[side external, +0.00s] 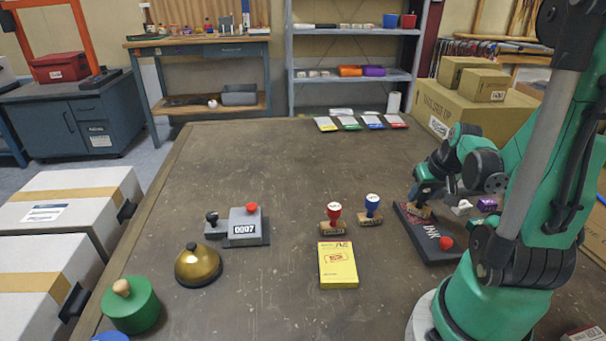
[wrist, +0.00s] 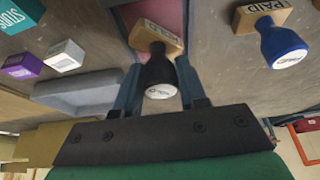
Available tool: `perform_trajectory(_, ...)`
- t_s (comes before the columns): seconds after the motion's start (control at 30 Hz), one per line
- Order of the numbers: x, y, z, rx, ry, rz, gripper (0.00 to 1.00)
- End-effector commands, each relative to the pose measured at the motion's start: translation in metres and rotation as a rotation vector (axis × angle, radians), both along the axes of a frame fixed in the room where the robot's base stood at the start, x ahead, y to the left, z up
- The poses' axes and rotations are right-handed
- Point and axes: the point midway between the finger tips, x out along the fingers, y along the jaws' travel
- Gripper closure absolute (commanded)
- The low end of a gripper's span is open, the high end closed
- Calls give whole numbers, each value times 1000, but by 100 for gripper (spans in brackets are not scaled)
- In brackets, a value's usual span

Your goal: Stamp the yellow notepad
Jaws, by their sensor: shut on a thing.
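The yellow notepad (side external: 338,266) lies flat on the table, front centre. My gripper (side external: 424,192) is over the ink pad (side external: 430,234), right of the notepad. In the wrist view, my gripper (wrist: 159,88) is shut on the dark handle of a black stamp (wrist: 160,75), whose wooden base is at or just above a reddish pad surface (wrist: 140,12). I cannot tell whether the base touches it. The stamp's wooden base also shows in the side view (side external: 421,212). A red-handled stamp (side external: 334,213) and a blue-handled stamp (side external: 371,207) stand behind the notepad.
A number machine (side external: 246,227), a brass bell (side external: 198,264) and a green round object (side external: 131,305) stand to the left. Small boxes (side external: 487,204) lie right of the pad. Colored pads (side external: 360,122) line the far edge. The table's middle is clear.

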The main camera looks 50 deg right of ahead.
Motion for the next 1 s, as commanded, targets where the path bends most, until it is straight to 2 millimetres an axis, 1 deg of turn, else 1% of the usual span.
perform_trajectory(0.27, 0, 1, 0, 2, 2, 0, 98)
perform_trajectory(0.37, 0, 0, 4, 2, 2, 0, 98)
perform_trajectory(1.0, 0, 0, 59, 1, 1, 0, 98)
